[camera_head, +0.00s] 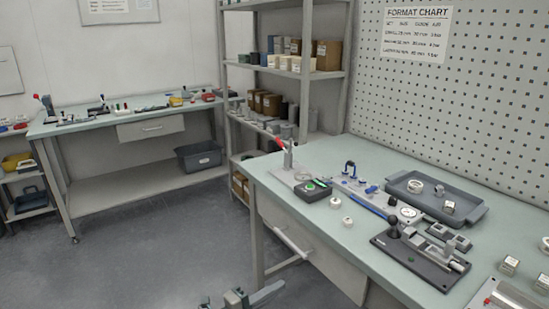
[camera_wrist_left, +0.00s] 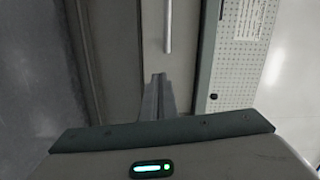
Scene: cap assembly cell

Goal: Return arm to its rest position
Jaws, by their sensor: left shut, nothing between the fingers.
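My left gripper (camera_head: 278,288) shows at the bottom edge of the head view, low in front of the workbench (camera_head: 272,185) and apart from it. Its fingers point to the right and are together, with nothing held. In the left wrist view the closed fingers of the left gripper (camera_wrist_left: 158,80) stick out past the dark gripper body, with a bench drawer front beyond them. Most of the left arm is out of the head view. My right gripper is in neither view.
The bench's drawer handle (camera_head: 292,243) faces the gripper side. A grey tray (camera_head: 472,212), a dark fixture (camera_head: 405,255) and small round parts stand on the bench. A shelf rack (camera_head: 295,75) and a second bench (camera_head: 90,128) stand behind. The grey floor (camera_head: 150,255) at left is clear.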

